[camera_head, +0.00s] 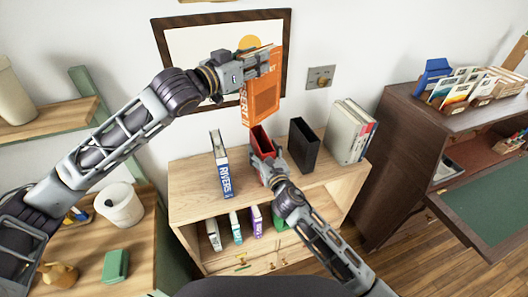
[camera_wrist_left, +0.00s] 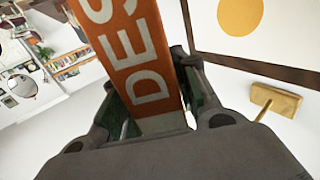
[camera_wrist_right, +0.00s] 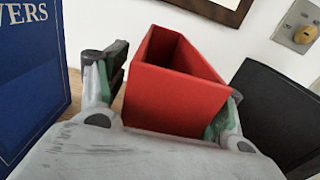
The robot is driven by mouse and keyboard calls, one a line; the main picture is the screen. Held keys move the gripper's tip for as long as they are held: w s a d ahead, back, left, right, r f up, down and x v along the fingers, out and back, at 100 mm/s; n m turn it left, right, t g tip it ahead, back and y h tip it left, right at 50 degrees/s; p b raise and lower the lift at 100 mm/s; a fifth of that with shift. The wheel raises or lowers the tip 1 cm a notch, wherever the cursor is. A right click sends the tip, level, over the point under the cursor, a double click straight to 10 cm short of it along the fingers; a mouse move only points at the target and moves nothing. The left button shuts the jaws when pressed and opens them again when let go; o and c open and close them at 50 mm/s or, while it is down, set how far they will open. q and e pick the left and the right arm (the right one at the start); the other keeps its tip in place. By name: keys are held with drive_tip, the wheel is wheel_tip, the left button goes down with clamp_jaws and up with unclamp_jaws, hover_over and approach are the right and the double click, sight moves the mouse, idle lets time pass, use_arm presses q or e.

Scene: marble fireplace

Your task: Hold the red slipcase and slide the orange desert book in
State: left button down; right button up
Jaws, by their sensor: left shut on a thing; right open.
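The orange desert book (camera_head: 262,98) hangs upright in the air above the cabinet, up and slightly right of the slipcase. My left gripper (camera_head: 268,62) is shut on its upper part. In the left wrist view the book's orange spine (camera_wrist_left: 140,60) with white letters runs between the fingers. The red slipcase (camera_head: 262,140) stands on the cabinet top, and its open top shows in the right wrist view (camera_wrist_right: 175,95). My right gripper (camera_head: 266,168) is open, with its fingers on either side of the slipcase. Whether they touch it I cannot tell.
The blue Rivers book (camera_head: 221,165) stands left of the slipcase and a black slipcase (camera_head: 303,146) stands right of it. Grey books (camera_head: 346,132) stand at the cabinet's right end. A framed picture (camera_head: 185,50) hangs on the wall behind the orange book.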

use_arm(q)
drive_tip(key=shift+r, duration=0.15)
use_arm(e)
drive_tip(key=c, duration=1.2)
